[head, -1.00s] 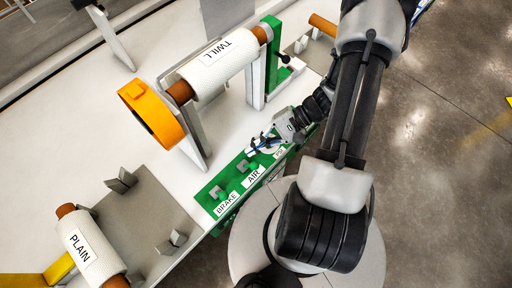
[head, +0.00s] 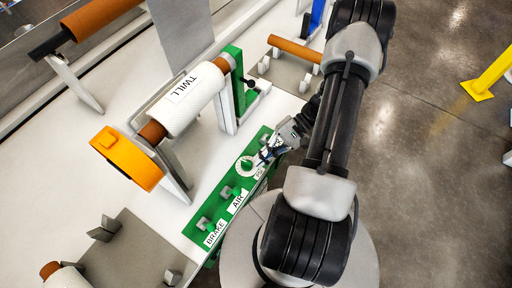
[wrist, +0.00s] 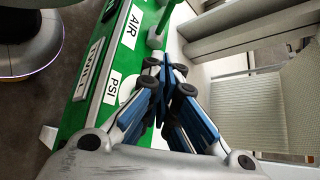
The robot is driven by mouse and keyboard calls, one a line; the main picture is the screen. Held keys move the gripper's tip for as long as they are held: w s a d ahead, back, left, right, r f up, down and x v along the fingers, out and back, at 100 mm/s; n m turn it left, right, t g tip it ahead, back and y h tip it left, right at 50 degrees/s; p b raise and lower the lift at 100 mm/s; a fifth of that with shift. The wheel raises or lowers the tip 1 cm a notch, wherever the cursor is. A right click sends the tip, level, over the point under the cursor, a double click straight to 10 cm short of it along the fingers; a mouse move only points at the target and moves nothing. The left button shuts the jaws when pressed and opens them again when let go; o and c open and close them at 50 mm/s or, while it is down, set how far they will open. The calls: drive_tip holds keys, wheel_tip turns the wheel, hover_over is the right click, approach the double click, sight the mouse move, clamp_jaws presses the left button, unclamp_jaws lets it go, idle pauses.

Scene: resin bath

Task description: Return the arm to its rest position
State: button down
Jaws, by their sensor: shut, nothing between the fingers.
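My gripper (head: 266,156) is shut and empty, with its fingers at the green control panel (head: 196,231), near the round white dial (head: 245,165) and the small PSI label (head: 259,172). In the wrist view the blue-and-black fingers (wrist: 167,84) are together in front of the panel (wrist: 133,58), partly covering the dial beside the PSI label (wrist: 112,87). I cannot tell whether they touch the panel. My arm reaches over the bench's right edge, bent above my base.
The TWILL roll (head: 190,98) lies on a stand between an orange ring (head: 125,158) and a green bracket (head: 236,80). AIR (head: 238,202) and BRAKE (head: 215,233) labels mark the panel's knobs. A brown bar (head: 294,48) sits at the back. Open floor (head: 430,170) lies right, with a yellow post (head: 488,75).

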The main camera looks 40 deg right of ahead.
wheel_tip(320, 180, up, 10)
drive_tip(key=w+a+n+g+h, duration=0.2)
drive_tip(key=w+n+g+h, duration=0.1)
drive_tip(key=s+a+r+n+t+h, duration=0.2)
drive_tip(key=a+r, duration=0.4)
drive_tip(key=r, duration=0.4)
drive_tip(key=s+a+r+n+t+h, duration=0.3)
drive_tip(key=s+a+r+n+h, duration=0.2)
drive_tip(key=r, duration=0.5)
drive_tip(key=shift+a+r+n+t+h, duration=0.3)
drive_tip(key=shift+a+n+h, duration=0.2)
drive_tip(key=shift+a+h, duration=0.4)
drive_tip(key=shift+d+f, duration=0.1)
